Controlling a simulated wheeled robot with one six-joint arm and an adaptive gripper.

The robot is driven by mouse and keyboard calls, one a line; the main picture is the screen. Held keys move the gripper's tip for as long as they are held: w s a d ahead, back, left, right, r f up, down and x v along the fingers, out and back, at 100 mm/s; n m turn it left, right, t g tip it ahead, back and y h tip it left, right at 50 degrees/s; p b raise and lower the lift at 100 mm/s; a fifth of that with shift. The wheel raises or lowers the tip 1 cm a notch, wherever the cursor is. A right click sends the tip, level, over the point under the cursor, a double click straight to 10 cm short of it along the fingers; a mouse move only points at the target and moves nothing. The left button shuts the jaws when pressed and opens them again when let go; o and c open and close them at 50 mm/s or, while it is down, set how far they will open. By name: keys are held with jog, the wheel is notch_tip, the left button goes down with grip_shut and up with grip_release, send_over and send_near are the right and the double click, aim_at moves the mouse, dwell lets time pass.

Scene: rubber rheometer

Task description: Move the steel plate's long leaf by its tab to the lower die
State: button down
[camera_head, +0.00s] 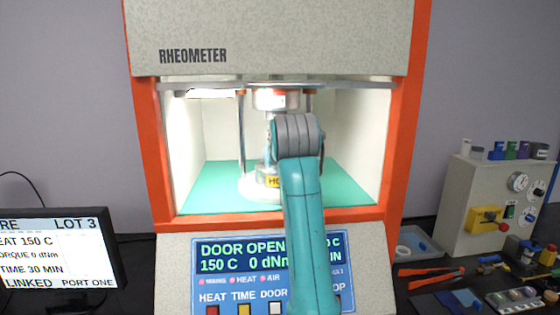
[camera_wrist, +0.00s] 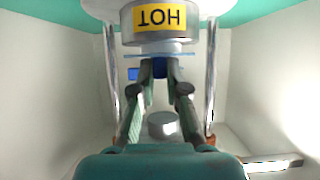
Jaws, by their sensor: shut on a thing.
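In the wrist view, which looks upside down, my gripper (camera_wrist: 160,72) is closed on a small dark blue tab (camera_wrist: 160,66). A thin pale blue sheet, seemingly the long leaf (camera_wrist: 186,54), lies edge-on at the fingertips, close to the face of the lower die (camera_wrist: 134,38) with its yellow HOT label. Whether the leaf touches the die I cannot tell. In the head view the lower die (camera_head: 248,188) stands on the chamber floor, partly behind my arm. The upper die (camera_head: 276,98) hangs above it. My arm hides the gripper, tab and leaf there.
Steel posts (camera_head: 241,130) flank the dies inside the open rheometer chamber (camera_head: 350,145). Its orange frame (camera_head: 398,150) bounds the opening. The control panel (camera_head: 222,255) reads DOOR OPEN. A monitor (camera_head: 55,250) is at left; a grey device (camera_head: 480,190) and tools (camera_head: 430,272) are at right.

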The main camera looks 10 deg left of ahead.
jog(key=c, duration=1.1)
grip_release()
jog(key=s+d+r, duration=0.1)
jog(key=s+d, duration=0.2)
jog(key=s, duration=0.8)
jog(key=shift+s+d, duration=0.15)
jog(key=shift+s, duration=0.1)
jog(key=shift+s, duration=0.1)
